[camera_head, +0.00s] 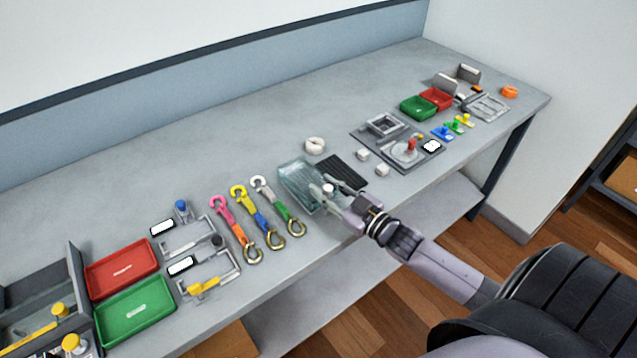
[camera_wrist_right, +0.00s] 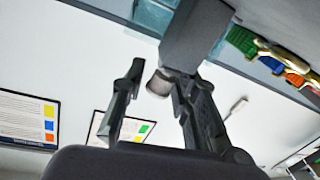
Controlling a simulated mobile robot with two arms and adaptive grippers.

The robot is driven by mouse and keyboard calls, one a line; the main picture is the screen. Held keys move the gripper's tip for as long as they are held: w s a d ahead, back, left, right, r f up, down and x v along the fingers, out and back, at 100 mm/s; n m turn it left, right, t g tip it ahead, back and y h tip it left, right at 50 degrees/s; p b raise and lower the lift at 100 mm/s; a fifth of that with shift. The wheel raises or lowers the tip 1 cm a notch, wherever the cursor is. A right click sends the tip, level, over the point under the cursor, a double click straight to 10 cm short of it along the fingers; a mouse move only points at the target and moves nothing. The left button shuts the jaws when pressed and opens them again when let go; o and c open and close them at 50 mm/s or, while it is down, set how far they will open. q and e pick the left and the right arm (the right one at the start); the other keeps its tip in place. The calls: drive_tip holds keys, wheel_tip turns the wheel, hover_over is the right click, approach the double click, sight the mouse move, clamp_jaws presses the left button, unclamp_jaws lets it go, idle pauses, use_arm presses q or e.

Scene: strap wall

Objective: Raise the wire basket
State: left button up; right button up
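A clear, teal-tinted tank (camera_head: 297,182) stands on the bench in the middle of the head view; I cannot make out wire mesh in it. A pale knob (camera_head: 328,189) shows at its right side. My right gripper (camera_head: 340,188) is at that side, its fingers apart around the knob. In the right wrist view the knob (camera_wrist_right: 159,83) sits between the fingers (camera_wrist_right: 155,92), nearer the right one, with a gap to the left one. Whether it touches a finger is unclear. My left gripper is not in view.
A black ribbed mat (camera_head: 343,172) lies right behind the gripper, with white cubes (camera_head: 382,170) to its right. Several coloured straps (camera_head: 270,212) lie to the left.

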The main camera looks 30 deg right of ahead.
drive_tip(key=shift+s+d+r, duration=0.1)
drive_tip(key=shift+s, duration=0.15)
drive_tip(key=shift+c, duration=1.6)
clamp_jaws()
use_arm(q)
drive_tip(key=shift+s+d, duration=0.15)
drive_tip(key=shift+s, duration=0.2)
